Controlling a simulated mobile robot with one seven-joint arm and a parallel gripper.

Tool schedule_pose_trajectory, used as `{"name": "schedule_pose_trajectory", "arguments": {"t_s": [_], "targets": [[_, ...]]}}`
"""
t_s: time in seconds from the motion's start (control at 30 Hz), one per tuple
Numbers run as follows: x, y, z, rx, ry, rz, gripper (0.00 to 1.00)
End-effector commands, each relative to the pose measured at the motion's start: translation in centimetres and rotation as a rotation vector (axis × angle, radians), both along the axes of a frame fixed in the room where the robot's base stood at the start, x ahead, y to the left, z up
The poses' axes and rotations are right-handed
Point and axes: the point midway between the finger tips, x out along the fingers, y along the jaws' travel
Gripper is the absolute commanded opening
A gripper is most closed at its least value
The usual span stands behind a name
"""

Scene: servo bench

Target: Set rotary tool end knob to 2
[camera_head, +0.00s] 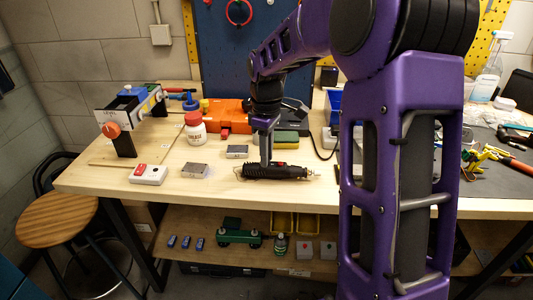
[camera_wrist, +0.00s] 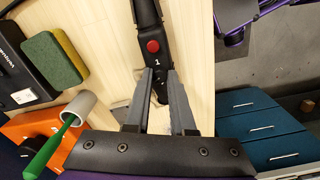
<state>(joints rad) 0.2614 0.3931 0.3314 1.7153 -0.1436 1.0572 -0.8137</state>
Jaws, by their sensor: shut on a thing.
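The black rotary tool (camera_head: 290,172) lies on the wooden bench near its front edge. In the wrist view its dark body (camera_wrist: 146,14) runs down from the top, with a red button (camera_wrist: 153,46) and a white "1" below it. The tool's end, with the knob (camera_wrist: 161,88), sits between the two grey fingers and is partly hidden by them. My gripper (camera_wrist: 159,73) is shut on this end, one finger on each side. In the head view my gripper (camera_head: 266,160) reaches down onto the tool from above. I cannot read the knob's setting clearly.
Metal blocks (camera_head: 195,171), a white box with a red top part (camera_head: 147,174) and a white bottle (camera_head: 196,134) stand left of the tool. The bench's front edge is close.

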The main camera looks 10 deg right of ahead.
Motion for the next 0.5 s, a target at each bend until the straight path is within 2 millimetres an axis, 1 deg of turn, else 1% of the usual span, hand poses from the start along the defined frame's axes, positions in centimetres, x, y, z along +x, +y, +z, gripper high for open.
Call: {"name": "schedule_pose_trajectory", "arguments": {"t_s": [0.27, 0.5], "targets": [[0.01, 0.04, 0.16, -0.001, 0.001, -0.112, 0.00], [0.03, 0.07, 0.21, 0.000, 0.000, -0.313, 0.00]]}}
